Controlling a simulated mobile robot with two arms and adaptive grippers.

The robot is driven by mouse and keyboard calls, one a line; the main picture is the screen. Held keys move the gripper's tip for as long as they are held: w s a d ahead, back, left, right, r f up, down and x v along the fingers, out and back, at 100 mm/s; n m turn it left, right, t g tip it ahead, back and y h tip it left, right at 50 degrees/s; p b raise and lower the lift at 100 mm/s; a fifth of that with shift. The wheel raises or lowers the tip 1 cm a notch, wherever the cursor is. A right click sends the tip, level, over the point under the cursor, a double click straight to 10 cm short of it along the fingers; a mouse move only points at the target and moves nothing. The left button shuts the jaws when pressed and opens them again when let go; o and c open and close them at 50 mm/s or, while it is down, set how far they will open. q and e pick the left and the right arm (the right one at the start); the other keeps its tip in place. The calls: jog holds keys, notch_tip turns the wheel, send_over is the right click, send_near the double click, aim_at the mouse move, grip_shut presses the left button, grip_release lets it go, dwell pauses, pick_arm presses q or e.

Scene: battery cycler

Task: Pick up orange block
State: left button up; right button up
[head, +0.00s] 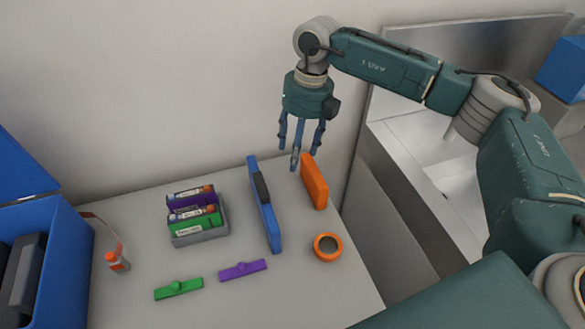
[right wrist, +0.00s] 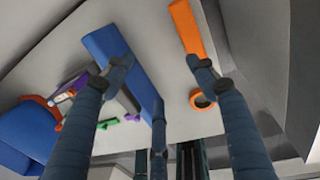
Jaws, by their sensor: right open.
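The orange block (head: 314,182) stands on its long edge near the right side of the table. It also shows in the right wrist view (right wrist: 187,27), toward the top. My right gripper (head: 299,158) hangs with its fingers pointing down, at the back of the table by the far end of the orange block. Its fingers are open and hold nothing. In the right wrist view the spread fingers (right wrist: 160,100) reach up the picture, with the orange block near the tip of the right one. I cannot tell whether they touch. My left gripper is not in view.
A blue block (head: 266,213) with a dark part stands left of the orange one. An orange ring (head: 327,247) lies in front. A grey tray (head: 200,238) of batteries, green (head: 179,289) and purple (head: 243,269) pieces and a blue box (head: 60,265) are left. The table ends at right.

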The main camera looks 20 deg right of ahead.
aim_at(312, 171)
jog(key=d+h, duration=0.1)
jog(key=d, duration=0.2)
jog(key=shift+d+f+b, duration=0.1)
jog(key=shift+d+b, duration=0.2)
jog(key=shift+d, duration=0.1)
jog(key=f+b, duration=0.2)
jog(key=f, duration=0.1)
jog(key=f+b, duration=0.1)
jog(key=shift+s+f, duration=0.3)
jog(key=shift+f, duration=0.3)
notch_tip(312, 171, down, 4)
jog(key=b, duration=0.3)
jog(key=shift+d+f, duration=0.1)
jog(key=shift+f, duration=0.35)
jog(key=shift+r, duration=0.1)
jog(key=shift+c, duration=1)
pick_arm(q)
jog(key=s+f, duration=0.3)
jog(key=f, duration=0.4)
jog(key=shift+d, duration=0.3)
pick_arm(e)
jog(key=c, duration=0.7)
